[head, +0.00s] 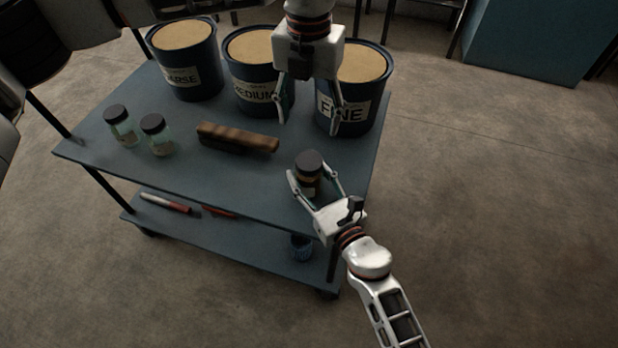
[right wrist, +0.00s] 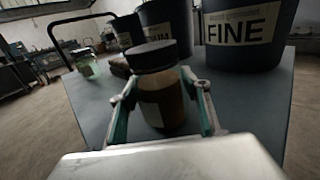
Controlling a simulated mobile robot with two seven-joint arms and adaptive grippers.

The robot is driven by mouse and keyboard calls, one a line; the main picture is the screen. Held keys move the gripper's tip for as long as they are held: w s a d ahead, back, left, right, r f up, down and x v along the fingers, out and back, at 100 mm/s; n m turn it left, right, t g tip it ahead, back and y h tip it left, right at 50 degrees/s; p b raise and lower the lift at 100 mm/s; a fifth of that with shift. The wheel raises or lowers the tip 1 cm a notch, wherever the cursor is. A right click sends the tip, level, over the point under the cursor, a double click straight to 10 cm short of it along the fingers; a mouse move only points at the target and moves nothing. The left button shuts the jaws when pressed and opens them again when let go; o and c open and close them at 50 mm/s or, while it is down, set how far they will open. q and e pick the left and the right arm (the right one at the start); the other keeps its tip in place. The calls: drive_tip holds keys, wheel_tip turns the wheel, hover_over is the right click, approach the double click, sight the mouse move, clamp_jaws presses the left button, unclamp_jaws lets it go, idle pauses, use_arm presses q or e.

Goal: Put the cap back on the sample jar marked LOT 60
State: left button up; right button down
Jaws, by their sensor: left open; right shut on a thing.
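A jar with brown contents (head: 309,184) stands at the front right of the blue cart top, and it also shows in the right wrist view (right wrist: 166,108). A black cap (head: 309,160) sits level on its mouth; I cannot tell whether it is tightened. The jar's label is too dark to read. My right gripper (head: 309,172) is shut on this jar, one finger on each side below the cap. My left gripper (head: 308,122) is open and empty, pointing down in front of the FINE bucket, beyond the jar.
Two greenish jars with dark caps (head: 121,128) (head: 157,136) stand at the left, and a brown brush-like block (head: 237,138) lies mid-cart. Buckets marked COARSE (head: 187,78), MEDIUM (head: 243,80) and FINE (head: 372,102) line the back. Tools (head: 165,202) and a blue cup (head: 302,249) are on the lower shelf.

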drive_tip(key=c, duration=1)
unclamp_jaws()
drive_tip(key=shift+s, duration=0.1)
drive_tip(key=v, duration=1.2)
